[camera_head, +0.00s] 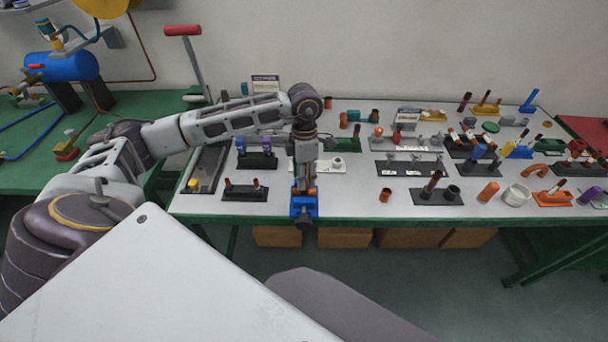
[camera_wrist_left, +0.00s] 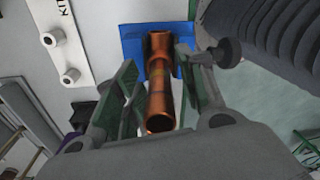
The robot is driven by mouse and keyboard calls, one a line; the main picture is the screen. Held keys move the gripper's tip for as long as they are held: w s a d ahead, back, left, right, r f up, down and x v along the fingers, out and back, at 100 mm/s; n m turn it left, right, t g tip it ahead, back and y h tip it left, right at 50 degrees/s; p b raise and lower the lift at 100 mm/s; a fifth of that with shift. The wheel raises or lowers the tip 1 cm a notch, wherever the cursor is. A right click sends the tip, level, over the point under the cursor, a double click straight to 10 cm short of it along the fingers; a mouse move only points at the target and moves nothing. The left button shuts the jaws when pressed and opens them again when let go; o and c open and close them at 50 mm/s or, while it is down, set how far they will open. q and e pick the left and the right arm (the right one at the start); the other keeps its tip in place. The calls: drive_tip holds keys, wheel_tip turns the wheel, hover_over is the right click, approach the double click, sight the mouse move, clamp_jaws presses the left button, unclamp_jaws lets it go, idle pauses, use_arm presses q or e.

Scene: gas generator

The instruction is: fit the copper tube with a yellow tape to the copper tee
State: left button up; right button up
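A copper tube (camera_wrist_left: 159,104) stands between the fingers of my left gripper (camera_wrist_left: 156,60) in the left wrist view. Its far end meets the copper tee (camera_wrist_left: 158,44), which sits in a blue holder (camera_wrist_left: 131,42); how deep it is seated I cannot tell. Gaps show between the fingertips and the copper, so the gripper looks open around it. Yellow tape is not clearly visible on the tube. In the head view my left gripper (camera_head: 305,182) points down over the blue holder (camera_head: 304,207) at the table's front edge. My right gripper is out of view.
A white holder with pegs (camera_head: 325,166) and a black holder with tubes (camera_head: 245,192) stand near the left gripper. A black holder (camera_head: 437,197) and other fittings crowd the table's right side. The tabletop (camera_head: 350,200) is clear just right of the blue holder.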

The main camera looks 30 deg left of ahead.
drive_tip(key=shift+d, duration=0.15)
use_arm(q)
drive_tip(key=shift+w+r, duration=0.1)
drive_tip(key=shift+r, duration=0.65)
drive_tip(key=shift+w+a+r, duration=0.15)
drive_tip(key=shift+r, duration=1.5)
drive_tip(key=shift+w+a+r, duration=0.1)
drive_tip(key=shift+w+r, duration=0.05)
drive_tip(key=shift+r, duration=1.45)
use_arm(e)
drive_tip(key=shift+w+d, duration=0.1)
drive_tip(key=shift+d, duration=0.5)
use_arm(q)
drive_tip(key=shift+r, duration=0.2)
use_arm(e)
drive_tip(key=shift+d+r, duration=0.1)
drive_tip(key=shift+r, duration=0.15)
use_arm(q)
drive_tip(key=shift+r+p, duration=0.85)
drive_tip(key=shift+p, duration=0.25)
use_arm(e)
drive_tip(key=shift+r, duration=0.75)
